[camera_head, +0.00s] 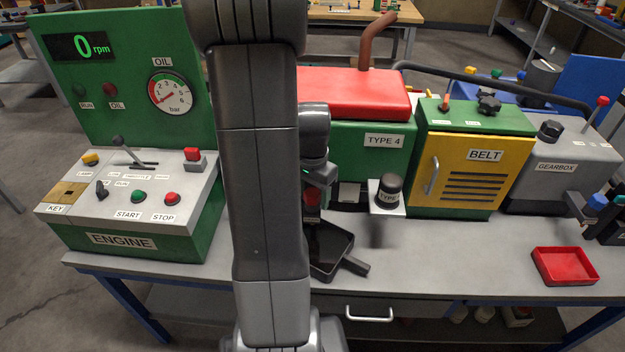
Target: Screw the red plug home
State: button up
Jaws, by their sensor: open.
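A small red part, which looks like the red plug (312,197), shows low on the front of the green TYPE 4 engine block (374,150). It is partly hidden behind my arm and gripper, so I cannot tell how far it is screwed in. My gripper (318,181) is open at the front of the block, close to the red part. I cannot tell whether they touch. A black pan with a handle (364,269) sits on the bench below, partly hidden by my arm.
The green engine panel (124,241) with gauge and buttons stands left. A black-capped TYPE filter (389,190), yellow BELT cover (466,170) and grey GEARBOX (562,166) stand right. A red tray (565,280) lies at the bench's right. The bench front between pan and tray is clear.

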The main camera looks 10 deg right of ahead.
notch_tip(320, 180, up, 14)
jog(key=shift+f, duration=0.25)
dwell(0.3)
notch_tip(320, 180, down, 14)
jog(key=shift+n, duration=0.4)
jog(key=shift+r+n, duration=0.1)
jog(key=shift+n, duration=0.7)
